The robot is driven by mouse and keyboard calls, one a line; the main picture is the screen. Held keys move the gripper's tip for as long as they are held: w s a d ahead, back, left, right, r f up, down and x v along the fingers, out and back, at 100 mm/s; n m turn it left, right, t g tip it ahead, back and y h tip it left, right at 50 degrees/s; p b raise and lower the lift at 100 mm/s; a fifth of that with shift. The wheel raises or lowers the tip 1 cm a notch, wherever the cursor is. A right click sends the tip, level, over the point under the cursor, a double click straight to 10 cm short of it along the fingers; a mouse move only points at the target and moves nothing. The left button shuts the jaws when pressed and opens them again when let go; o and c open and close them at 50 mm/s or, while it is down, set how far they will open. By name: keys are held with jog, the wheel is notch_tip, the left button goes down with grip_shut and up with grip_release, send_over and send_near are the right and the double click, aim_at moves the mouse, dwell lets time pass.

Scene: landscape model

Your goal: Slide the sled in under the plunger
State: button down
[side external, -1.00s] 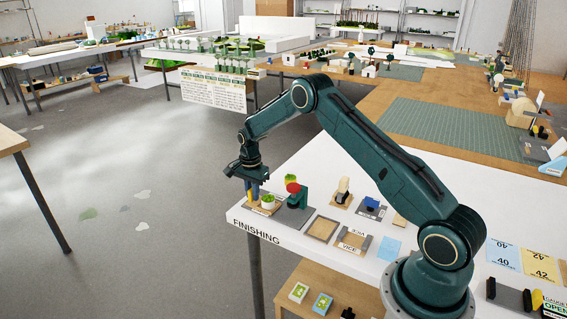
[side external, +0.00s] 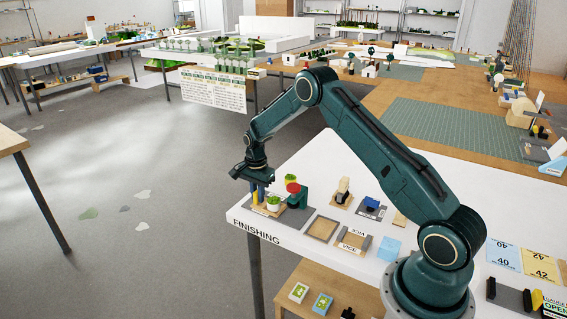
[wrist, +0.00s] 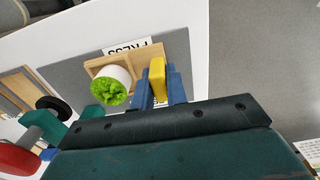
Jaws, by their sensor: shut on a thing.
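The sled (side external: 266,212) is a small wooden board carrying a white pot (side external: 274,206) with a bright green plant. It also shows in the wrist view (wrist: 94,66), with the pot's plant (wrist: 108,92) seen from above. My gripper (wrist: 159,88) is shut on the sled's upright yellow handle (wrist: 157,70), a blue finger on each side. In the side view my gripper (side external: 257,192) stands left of the press. The plunger's red knob (side external: 293,187) sits on the green press frame (side external: 301,197), right of the pot. The pot looks beside the plunger; whether any part is underneath cannot be told.
A grey pad (wrist: 75,75) lies under the sled, with a PRESS label (wrist: 135,47) beyond it. A wooden tray (side external: 321,229) and a VICE station (side external: 354,241) stand to the right. The white table's edge (side external: 236,213) is close on the left.

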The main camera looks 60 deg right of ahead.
aim_at(274, 200)
jog(key=shift+s, duration=3.05)
dwell(1.2)
jog(key=c, duration=1.4)
grip_release()
jog(key=shift+d+f, duration=0.1)
jog(key=shift+c, duration=0.2)
jog(key=shift+r, duration=0.2)
jog(key=shift+w+r, duration=0.2)
jog(key=shift+r, duration=3.2)
jog(key=shift+r, duration=0.1)
